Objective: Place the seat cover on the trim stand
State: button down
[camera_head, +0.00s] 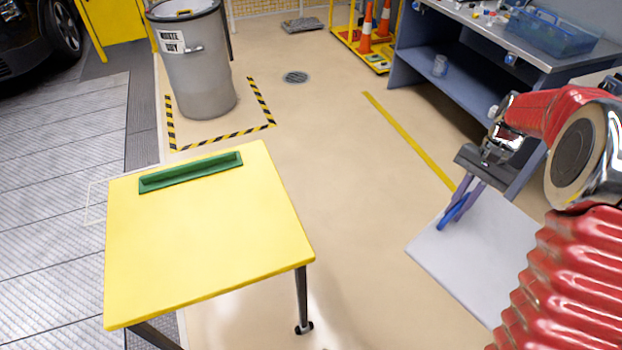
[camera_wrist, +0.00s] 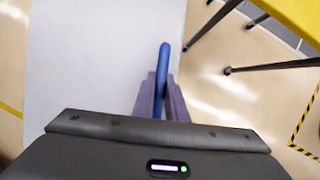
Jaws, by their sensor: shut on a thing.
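The seat cover appears to be the pale grey flat sheet (camera_head: 480,255) at the right of the head view, with a blue bar-like grip (camera_head: 452,213) on it. My gripper (camera_head: 462,203) is shut on the blue grip, and the sheet appears to hang clear of the floor. In the wrist view the blue grip (camera_wrist: 165,60) sits between my two fingers (camera_wrist: 161,95), and the sheet (camera_wrist: 85,60) spreads to the left. The trim stand appears to be the yellow table (camera_head: 215,235), left of and apart from the sheet. A green raised strip (camera_head: 190,172) lies along its far edge.
A grey waste bin (camera_head: 195,65) stands behind the yellow table inside black-and-yellow floor tape (camera_head: 225,137). A workbench (camera_head: 460,75) with a blue bin (camera_head: 550,35) is at the back right. Orange cones (camera_head: 375,25) stand at the back. The floor between is clear.

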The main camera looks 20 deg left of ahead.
aim_at(200, 231)
jog(key=z, duration=0.5)
jog(key=i, duration=0.4)
jog(key=u, duration=2.8)
jog(key=i, duration=0.3)
jog(key=u, duration=1.7)
